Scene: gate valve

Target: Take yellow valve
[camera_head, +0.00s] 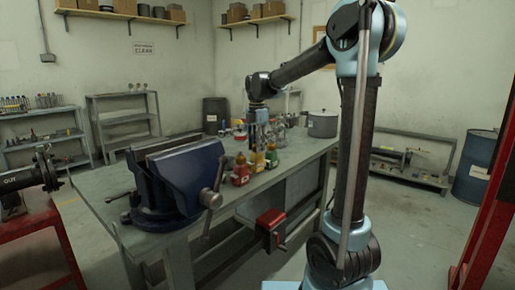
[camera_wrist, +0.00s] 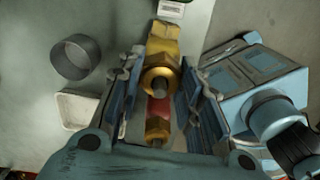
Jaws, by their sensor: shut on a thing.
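In the wrist view a yellow, brass-coloured valve (camera_wrist: 161,48) with a round fitting lies between the two blue fingers of my gripper (camera_wrist: 160,88). A red part and a second brass nut (camera_wrist: 157,129) show below it, nearer the palm. My gripper is shut on the yellow valve. In the head view my gripper (camera_head: 259,132) points down over the workbench, behind a row of small red, yellow and green items. A yellow one (camera_head: 257,161) stands in that row. The finger contact is too small to see there.
A large blue vise (camera_head: 178,180) stands on the left of the workbench (camera_head: 120,215). A grey pot (camera_head: 322,124) stands at the back right.

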